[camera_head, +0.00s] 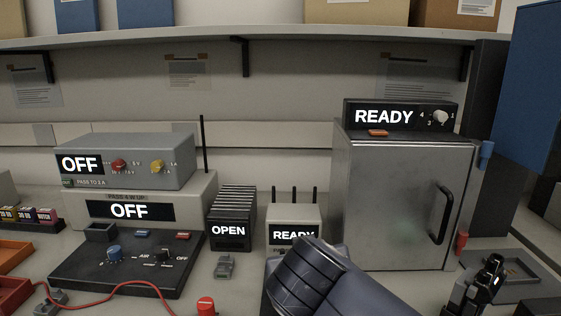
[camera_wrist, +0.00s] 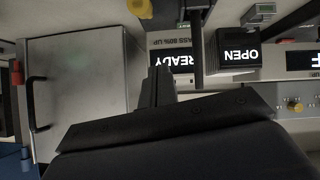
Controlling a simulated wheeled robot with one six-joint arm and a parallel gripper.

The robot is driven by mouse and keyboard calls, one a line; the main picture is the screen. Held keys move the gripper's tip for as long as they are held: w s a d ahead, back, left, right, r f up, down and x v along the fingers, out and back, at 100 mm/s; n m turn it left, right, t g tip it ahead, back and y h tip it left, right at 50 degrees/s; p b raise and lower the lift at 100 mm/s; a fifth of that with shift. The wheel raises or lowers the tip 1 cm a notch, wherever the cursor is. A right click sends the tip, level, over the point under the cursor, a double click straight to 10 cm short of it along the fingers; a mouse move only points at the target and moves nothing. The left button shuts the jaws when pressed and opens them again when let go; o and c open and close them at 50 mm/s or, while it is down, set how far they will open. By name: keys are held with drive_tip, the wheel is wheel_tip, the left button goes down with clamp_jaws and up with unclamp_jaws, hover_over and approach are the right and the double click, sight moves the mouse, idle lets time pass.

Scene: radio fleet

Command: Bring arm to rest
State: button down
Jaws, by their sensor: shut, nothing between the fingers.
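My arm (camera_head: 330,285) crosses the bottom middle of the head view as a thick dark link and leaves by the lower edge. In the wrist view my gripper (camera_wrist: 158,86) shows as dark fingers close together above its wide black body. The fingers are shut, with nothing seen between them. They stand in front of the bench, near the small READY box (camera_wrist: 172,61) and the metal cabinet (camera_wrist: 75,95), and appear upside down there. I cannot tell how far they are from these things.
The cabinet (camera_head: 400,200) stands right of the READY box (camera_head: 293,215) and the OPEN rack (camera_head: 232,218). Stacked OFF units (camera_head: 150,205) and a black control panel (camera_head: 120,268) are at left. A dark upright item (camera_head: 485,287) stands at lower right. A red cable lies at lower left.

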drive_tip(key=d+p+v, duration=0.1)
drive_tip(key=p+v, duration=0.1)
drive_tip(key=v, duration=0.6)
drive_tip(key=w+f+g+p, duration=0.5)
drive_tip(key=w+p, duration=0.5)
drive_tip(key=p, duration=0.4)
drive_tip(key=shift+f, duration=0.3)
drive_tip(key=g+p, duration=0.1)
drive_tip(key=p, duration=0.1)
drive_tip(key=shift+d+p, duration=0.2)
drive_tip(key=shift+p, duration=0.1)
drive_tip(key=g+p, duration=0.1)
drive_tip(key=p, duration=0.1)
drive_tip(key=shift+d+p, duration=0.2)
drive_tip(key=shift+p, duration=0.1)
